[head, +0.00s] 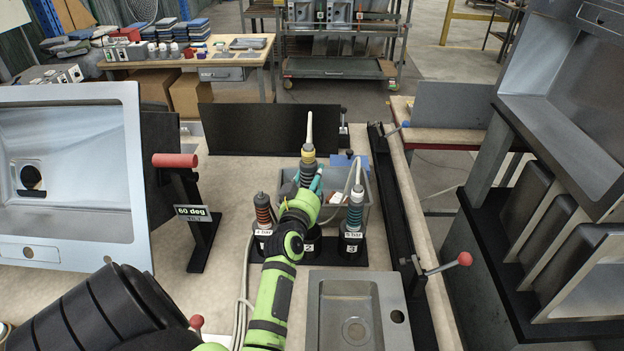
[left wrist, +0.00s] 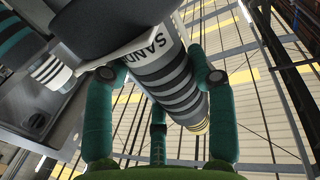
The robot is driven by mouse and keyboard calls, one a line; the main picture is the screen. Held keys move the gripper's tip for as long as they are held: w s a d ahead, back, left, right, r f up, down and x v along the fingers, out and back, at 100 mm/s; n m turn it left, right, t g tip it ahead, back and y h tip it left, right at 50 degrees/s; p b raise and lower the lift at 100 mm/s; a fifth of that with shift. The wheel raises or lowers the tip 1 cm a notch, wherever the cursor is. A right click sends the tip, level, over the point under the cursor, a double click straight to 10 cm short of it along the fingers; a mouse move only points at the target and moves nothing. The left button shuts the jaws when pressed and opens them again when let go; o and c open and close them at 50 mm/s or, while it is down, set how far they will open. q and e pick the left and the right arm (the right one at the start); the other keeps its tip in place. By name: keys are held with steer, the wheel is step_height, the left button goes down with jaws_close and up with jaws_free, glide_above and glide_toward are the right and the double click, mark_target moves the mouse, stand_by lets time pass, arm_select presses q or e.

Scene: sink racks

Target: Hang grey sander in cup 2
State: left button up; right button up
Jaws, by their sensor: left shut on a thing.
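The grey sander (head: 308,154) stands upright at the middle of the cup row, its yellow collar and pale hose end up. In the left wrist view the sander (left wrist: 172,85) has a grey body with black stripes, beside a "SAND" label. My left gripper (head: 308,182) is shut on it, with green fingers either side. Cup 2 (head: 311,242) is black and lies behind and below the gripper, partly hidden. I cannot tell whether the sander rests in it. My right gripper is not in view.
Cup 1 (head: 262,243) holds an orange-striped tool (head: 263,212). Cup 3 (head: 350,244) holds a teal-striped tool (head: 355,209). A grey bin (head: 336,216) is behind the cups. A small sink (head: 357,315) lies in front. A large sink (head: 70,180) stands at left.

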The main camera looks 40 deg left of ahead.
arm_select(q)
step_height(320, 180, down, 9)
steer(key=b, duration=0.7)
steer(key=shift+r+b, duration=0.15)
steer(key=shift+b, duration=0.15)
steer(key=shift+f+b, duration=0.65)
steer(key=shift+f, duration=0.25)
steer(key=shift+p, duration=0.45)
steer(key=shift+f, duration=0.1)
stand_by(0.3)
steer(key=shift+f+b, duration=0.45)
steer(key=shift+f, duration=0.1)
